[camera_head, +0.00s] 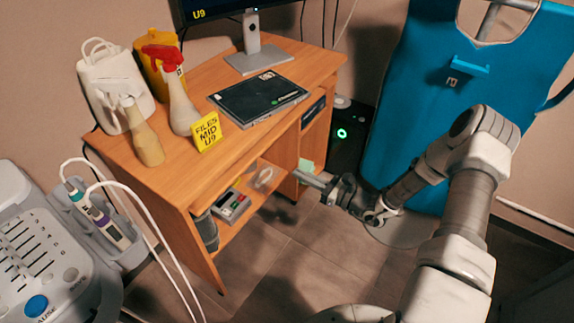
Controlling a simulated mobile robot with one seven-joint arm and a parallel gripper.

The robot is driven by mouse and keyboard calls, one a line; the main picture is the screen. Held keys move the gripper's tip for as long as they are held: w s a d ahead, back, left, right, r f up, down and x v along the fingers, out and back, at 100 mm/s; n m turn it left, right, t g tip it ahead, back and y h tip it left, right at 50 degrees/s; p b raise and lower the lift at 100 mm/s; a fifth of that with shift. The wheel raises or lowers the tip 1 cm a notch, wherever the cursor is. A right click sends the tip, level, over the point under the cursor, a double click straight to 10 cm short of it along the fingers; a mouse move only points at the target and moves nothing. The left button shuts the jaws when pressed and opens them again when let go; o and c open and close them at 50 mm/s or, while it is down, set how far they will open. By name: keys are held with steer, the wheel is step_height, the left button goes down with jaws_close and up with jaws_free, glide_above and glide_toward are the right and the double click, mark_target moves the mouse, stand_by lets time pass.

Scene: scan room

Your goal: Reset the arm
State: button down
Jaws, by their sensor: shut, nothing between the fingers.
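My arm reaches up from the lower right of the head view and bends over toward the desk. My gripper (308,178) is at the arm's end, pointing left toward the open lower shelf of the wooden desk (215,190). It is shut and empty.
On the desk stand spray bottles (178,105), white and yellow containers, a closed laptop (258,97), a yellow sign (207,132) and a monitor. A grey machine with cables (60,250) is at left. A blue panel (410,90) stands behind my arm. Floor (270,265) shows below.

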steer(key=s+a+r+n+g+h, duration=0.1)
steer(key=s+r+n+g+h, duration=0.1)
steer(key=s+r+n+g, duration=0.55)
steer(key=s+a+r+n+g+h, duration=0.2)
steer(key=s+r+n+g, duration=0.2)
steer(key=s+r+n, duration=0.45)
steer(key=s+d+r+n+t+h, duration=0.3)
steer(key=s+d+r+n+h, duration=0.25)
steer(key=r, duration=0.25)
steer(key=s+d+r+n+t+h, duration=0.35)
steer(key=s+d+r+h, duration=0.2)
steer(key=r, duration=0.25)
step_height(320, 180, up, 17)
steer(key=p, duration=1.7)
steer(key=shift+s+a, duration=0.2)
steer(key=shift+s, duration=0.05)
steer(key=shift+f, duration=0.1)
